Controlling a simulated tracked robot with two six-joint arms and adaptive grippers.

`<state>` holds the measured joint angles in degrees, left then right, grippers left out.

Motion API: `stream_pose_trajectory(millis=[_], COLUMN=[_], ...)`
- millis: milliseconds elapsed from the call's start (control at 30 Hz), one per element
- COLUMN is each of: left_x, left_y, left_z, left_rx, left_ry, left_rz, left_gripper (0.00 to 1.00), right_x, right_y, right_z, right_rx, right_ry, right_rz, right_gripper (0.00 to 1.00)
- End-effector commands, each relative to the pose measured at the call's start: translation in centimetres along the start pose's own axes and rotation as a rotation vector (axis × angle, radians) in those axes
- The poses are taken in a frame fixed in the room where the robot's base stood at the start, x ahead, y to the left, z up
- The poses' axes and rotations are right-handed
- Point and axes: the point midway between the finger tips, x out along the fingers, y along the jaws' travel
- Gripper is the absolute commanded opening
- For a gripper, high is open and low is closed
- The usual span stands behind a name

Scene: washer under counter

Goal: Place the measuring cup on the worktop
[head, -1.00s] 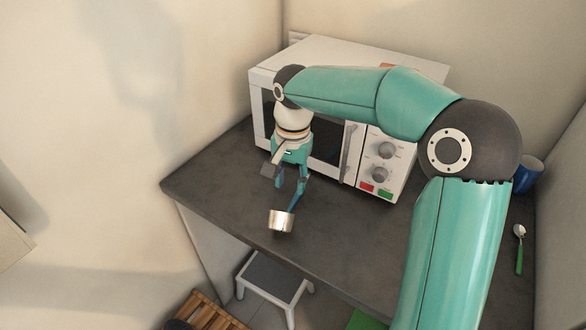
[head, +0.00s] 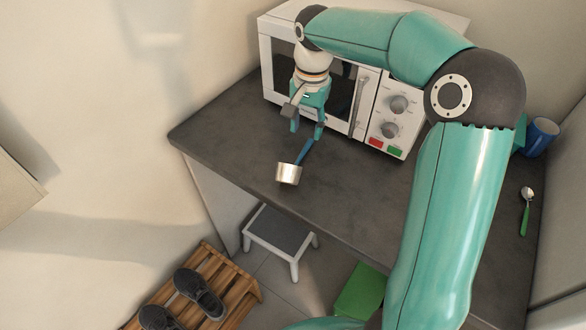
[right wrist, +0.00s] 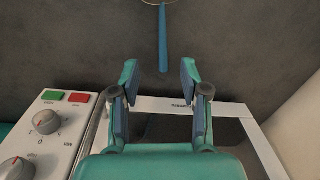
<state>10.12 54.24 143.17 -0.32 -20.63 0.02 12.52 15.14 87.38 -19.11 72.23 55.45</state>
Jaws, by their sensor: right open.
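The measuring cup (head: 288,174) is a small silver metal cup with a blue handle. It sits on the dark worktop (head: 225,125), close to the front edge, with its handle pointing back toward the microwave. In the right wrist view the blue handle (right wrist: 163,42) shows at the top, and only the cup's rim is seen at the picture's edge. My right gripper (head: 307,130) is open in front of the microwave. In the right wrist view its fingertips (right wrist: 158,72) stand apart on both sides of the handle's end, with clear gaps. My left gripper is out of view.
A white microwave (head: 365,115) stands at the back, close behind my right gripper. A blue mug (head: 541,137) and a green-handled spoon (head: 526,211) are at the right. Below are a step stool (head: 280,231) and a wooden rack (head: 240,284) with shoes. The left worktop is clear.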

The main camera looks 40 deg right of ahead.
Motion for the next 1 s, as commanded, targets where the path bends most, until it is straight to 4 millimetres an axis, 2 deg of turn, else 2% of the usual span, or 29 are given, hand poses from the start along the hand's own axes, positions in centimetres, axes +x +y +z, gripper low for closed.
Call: stream_pose_trajectory(millis=[100, 433, 700, 800, 1000], left_x=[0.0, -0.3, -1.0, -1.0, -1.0], left_y=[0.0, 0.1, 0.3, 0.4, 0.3], left_z=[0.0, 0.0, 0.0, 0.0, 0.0], left_rx=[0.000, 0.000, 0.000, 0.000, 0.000], left_ry=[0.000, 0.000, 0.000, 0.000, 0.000], left_rz=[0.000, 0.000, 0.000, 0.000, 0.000], left_gripper=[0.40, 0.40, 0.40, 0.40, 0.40], right_x=[2.2, 4.5, 8.1, 8.8, 8.9], right_y=[0.1, -0.1, -0.6, -0.6, -0.6], right_z=[0.0, 0.0, 0.1, 0.1, 0.0], right_rx=[0.001, 0.000, 0.001, 0.001, 0.001], right_ry=[-0.002, -0.001, -0.001, -0.001, 0.001], right_rz=[0.004, 0.002, 0.002, 0.001, -0.001], right_gripper=[0.46, 0.46, 0.46, 0.46, 0.46])
